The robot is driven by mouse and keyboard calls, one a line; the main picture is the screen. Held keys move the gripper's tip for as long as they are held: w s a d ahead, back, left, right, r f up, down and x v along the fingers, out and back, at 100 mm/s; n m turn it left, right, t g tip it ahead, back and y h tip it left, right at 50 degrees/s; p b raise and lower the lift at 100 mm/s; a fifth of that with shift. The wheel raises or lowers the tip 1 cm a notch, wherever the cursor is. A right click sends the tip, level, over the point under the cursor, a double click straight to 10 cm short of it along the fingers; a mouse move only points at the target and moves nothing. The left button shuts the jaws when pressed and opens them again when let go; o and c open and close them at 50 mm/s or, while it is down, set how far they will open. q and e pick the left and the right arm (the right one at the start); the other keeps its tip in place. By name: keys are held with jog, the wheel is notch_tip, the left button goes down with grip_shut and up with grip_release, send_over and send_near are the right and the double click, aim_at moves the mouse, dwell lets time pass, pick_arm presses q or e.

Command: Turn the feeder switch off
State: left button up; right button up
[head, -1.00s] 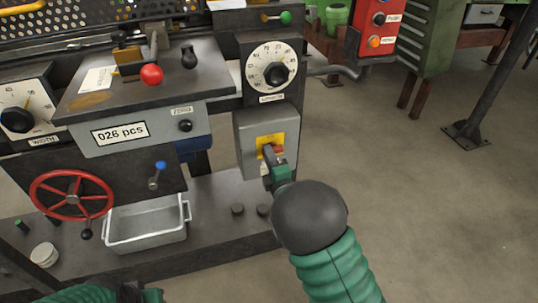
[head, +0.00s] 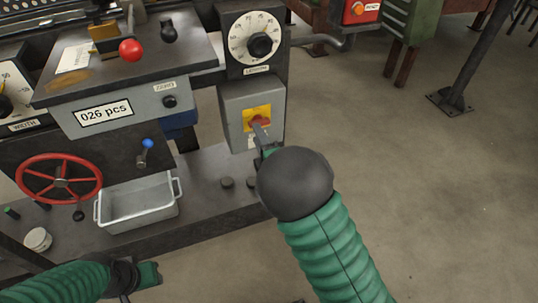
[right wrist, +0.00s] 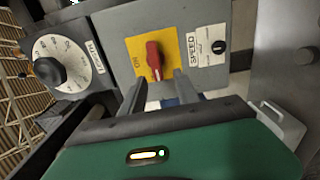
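The feeder switch is a red rotary knob (right wrist: 153,57) on a yellow plate (head: 250,113), on the front of a grey box (head: 234,100). In the right wrist view the knob's long side runs roughly up and down, with small lettering on the plate to its left. My right gripper (right wrist: 160,86) has its two fingers apart, with the knob between and just beyond their tips. I cannot tell whether they touch it.
A length dial (head: 256,40) sits above the box; a speed label with a small black knob (right wrist: 218,47) is beside the plate. A metal tray (head: 137,205), red handwheel (head: 58,180) and blue-tipped lever (head: 145,150) are to the left. Open floor lies right.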

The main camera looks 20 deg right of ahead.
jog(key=s+p, duration=0.9)
jog(key=s, duration=0.4)
jog(key=shift+s+d, duration=0.15)
